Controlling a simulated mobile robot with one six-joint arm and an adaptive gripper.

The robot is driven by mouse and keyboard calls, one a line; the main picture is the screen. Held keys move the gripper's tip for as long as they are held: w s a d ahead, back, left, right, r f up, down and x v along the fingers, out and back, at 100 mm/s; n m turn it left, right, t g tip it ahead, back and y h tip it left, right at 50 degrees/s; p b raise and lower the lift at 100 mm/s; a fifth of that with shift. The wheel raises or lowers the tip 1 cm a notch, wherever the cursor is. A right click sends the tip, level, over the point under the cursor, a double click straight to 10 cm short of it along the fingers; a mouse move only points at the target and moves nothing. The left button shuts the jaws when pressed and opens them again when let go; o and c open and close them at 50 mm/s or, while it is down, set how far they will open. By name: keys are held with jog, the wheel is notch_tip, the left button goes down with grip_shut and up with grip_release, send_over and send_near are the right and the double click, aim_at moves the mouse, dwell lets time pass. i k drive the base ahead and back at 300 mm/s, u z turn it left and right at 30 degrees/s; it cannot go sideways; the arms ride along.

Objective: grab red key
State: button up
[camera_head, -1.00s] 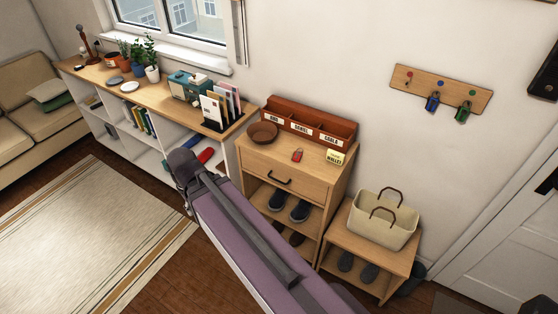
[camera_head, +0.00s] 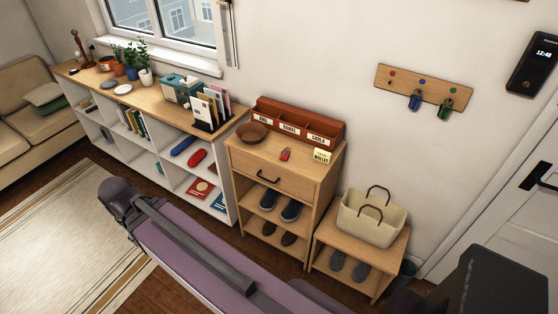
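The red key (camera_head: 285,154) lies on the wooden top of the shoe cabinet (camera_head: 262,157). It sits between a round brown bowl (camera_head: 252,133) and a yellow note marked "wallet" (camera_head: 322,156). A key rack (camera_head: 424,88) hangs on the wall to the right. A blue key (camera_head: 415,100) and a green key (camera_head: 445,104) hang from it, and no key shows under its red dot. My purple arm link crosses the lower part of the view, well in front of the cabinet. I cannot see my gripper's fingers.
A reddish organizer (camera_head: 297,124) stands along the cabinet's back edge. A beige basket (camera_head: 371,218) sits on a lower shelf unit to the right. A white bookcase with a wooden top (camera_head: 150,93) runs left under the window. A door (camera_head: 500,205) is at the right.

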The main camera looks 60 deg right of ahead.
aim_at(285, 155)
jog(key=u, duration=0.1)
jog(key=k, duration=1.55)
jog(key=z, duration=1.25)
jog(key=i, duration=0.9)
jog(key=u, duration=0.1)
